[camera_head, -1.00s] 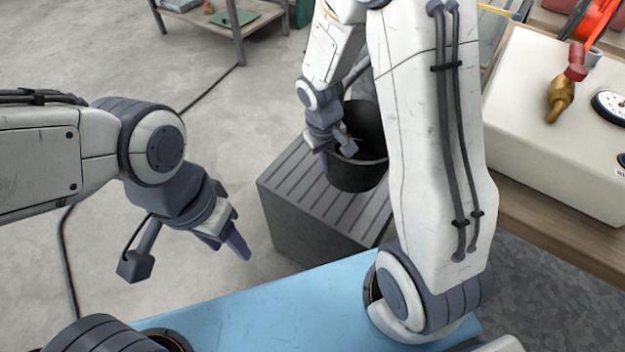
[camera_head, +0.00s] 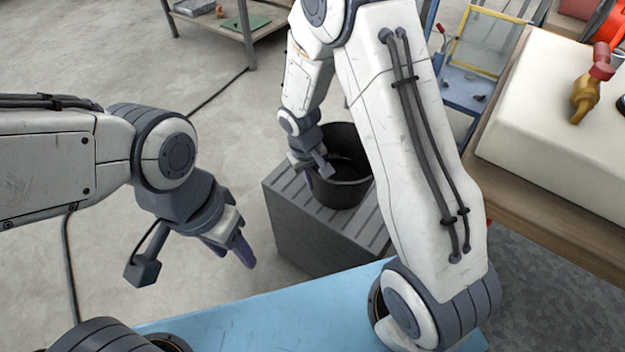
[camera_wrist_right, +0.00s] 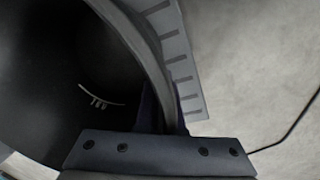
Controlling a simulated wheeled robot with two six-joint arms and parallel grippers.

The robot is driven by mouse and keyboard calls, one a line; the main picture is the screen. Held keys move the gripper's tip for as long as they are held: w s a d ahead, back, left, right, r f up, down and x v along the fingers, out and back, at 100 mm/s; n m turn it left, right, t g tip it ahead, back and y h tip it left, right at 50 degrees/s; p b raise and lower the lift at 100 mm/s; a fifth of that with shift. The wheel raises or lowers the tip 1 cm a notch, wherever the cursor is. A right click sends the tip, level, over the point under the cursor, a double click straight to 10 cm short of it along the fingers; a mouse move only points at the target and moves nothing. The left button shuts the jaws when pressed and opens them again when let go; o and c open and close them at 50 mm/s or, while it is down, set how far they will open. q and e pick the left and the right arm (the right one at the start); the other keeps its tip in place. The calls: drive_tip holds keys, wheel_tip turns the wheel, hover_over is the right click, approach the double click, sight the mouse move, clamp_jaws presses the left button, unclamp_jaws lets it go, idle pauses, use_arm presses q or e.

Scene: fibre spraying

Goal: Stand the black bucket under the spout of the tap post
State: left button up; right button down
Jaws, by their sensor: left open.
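The black bucket (camera_head: 345,192) stands upright on a grey slatted block (camera_head: 290,200), its open top facing up. My right gripper (camera_head: 312,174) is at the bucket's left rim in the head view. In the right wrist view the bucket's rim (camera_wrist_right: 150,50) runs between its dark fingers (camera_wrist_right: 165,112), which are closed on it. My left gripper (camera_head: 232,250) is open and empty, in the air left of the block. My right arm hides part of the area behind the bucket.
A wooden bench (camera_head: 545,165) at the right bears a cream box (camera_head: 540,110) with a brass valve (camera_head: 585,97). A low shelf table (camera_head: 247,35) stands at the back. A blue surface (camera_head: 270,325) lies in front. The floor at left has a dark cable.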

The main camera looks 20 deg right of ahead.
drive_tip(key=shift+f, duration=0.2)
drive_tip(key=c, duration=1)
unclamp_jaws()
drive_tip(key=shift+c, duration=0.2)
drive_tip(key=shift+r, duration=0.15)
drive_tip(key=shift+r, duration=0.25)
wheel_tip(320, 180, up, 11)
drive_tip(key=a+p, duration=0.2)
drive_tip(key=p, duration=0.2)
drive_tip(key=s+a+r+n, duration=0.1)
drive_tip(key=s+a+r, duration=0.1)
drive_tip(key=s, duration=0.5)
drive_tip(key=s+a+r+n+y, duration=0.1)
drive_tip(key=s+a+r+n, duration=0.1)
drive_tip(key=s+r, duration=0.3)
drive_tip(key=s+a+r+n+y, duration=0.1)
drive_tip(key=s+a+r+n, duration=0.1)
drive_tip(key=s, duration=0.8)
wheel_tip(320, 180, up, 2)
drive_tip(key=shift+s+a+r, duration=0.1)
drive_tip(key=shift+s+a, duration=0.2)
drive_tip(key=shift+a, duration=0.25)
